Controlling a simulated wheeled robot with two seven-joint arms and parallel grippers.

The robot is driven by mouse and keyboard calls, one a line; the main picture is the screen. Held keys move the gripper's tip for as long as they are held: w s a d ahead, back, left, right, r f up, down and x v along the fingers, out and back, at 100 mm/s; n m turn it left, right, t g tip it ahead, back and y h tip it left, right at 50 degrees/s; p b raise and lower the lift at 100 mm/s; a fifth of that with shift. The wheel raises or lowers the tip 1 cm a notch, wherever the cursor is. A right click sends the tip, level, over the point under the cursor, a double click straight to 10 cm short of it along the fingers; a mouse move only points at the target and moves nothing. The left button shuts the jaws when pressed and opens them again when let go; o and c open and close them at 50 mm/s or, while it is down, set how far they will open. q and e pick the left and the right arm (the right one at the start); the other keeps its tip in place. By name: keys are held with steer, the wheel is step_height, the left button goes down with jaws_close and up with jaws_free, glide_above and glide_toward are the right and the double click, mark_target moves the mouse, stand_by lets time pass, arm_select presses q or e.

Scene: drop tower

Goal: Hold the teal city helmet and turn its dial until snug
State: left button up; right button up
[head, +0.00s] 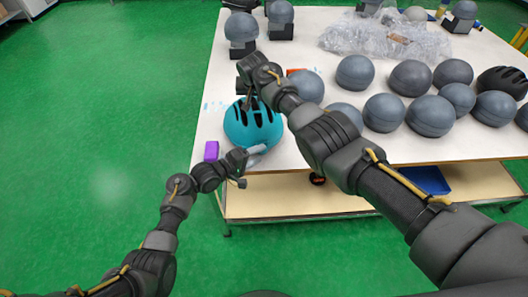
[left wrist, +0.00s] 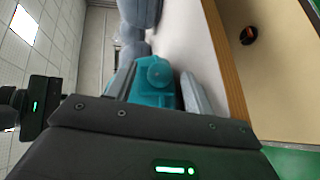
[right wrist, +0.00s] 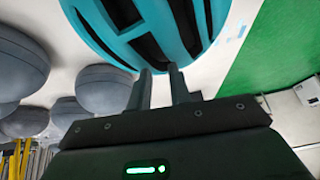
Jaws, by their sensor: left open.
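The teal city helmet (head: 254,130) with dark vents sits at the table's near left corner. In the right wrist view its shell (right wrist: 150,22) fills the top. My left gripper (head: 262,148) is open at the helmet's near side. In the left wrist view its fingers (left wrist: 157,92) stand on either side of a teal part with a round dial (left wrist: 157,73). My right gripper (head: 246,100) comes down over the helmet's far side. In the right wrist view its fingertips (right wrist: 160,71) meet the shell's edge, a narrow gap between them; I cannot tell whether they grip it.
The white table (head: 290,150) holds several grey head forms (head: 384,112) to the right and a plastic-wrapped bundle (head: 385,38) behind. A purple block (head: 211,151) lies left of the helmet. A blue bin (head: 426,180) is on the lower shelf. Green floor at left is clear.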

mark_target(263, 152)
arm_select(q)
steer(key=shift+x, duration=1.7)
steer(key=shift+c, duration=0.4)
steer(key=c, duration=0.9)
steer(key=shift+y, duration=0.3)
steer(key=m+g+y, duration=0.1)
steer(key=g+y, duration=0.1)
steer(key=y, duration=0.2)
steer(key=shift+w+r, duration=0.1)
steer(key=y, duration=0.2)
steer(key=m+g+y, duration=0.1)
steer(key=y, duration=0.1)
steer(key=shift+m, duration=0.3)
steer(key=shift+f, duration=0.2)
steer(key=shift+a, duration=0.1)
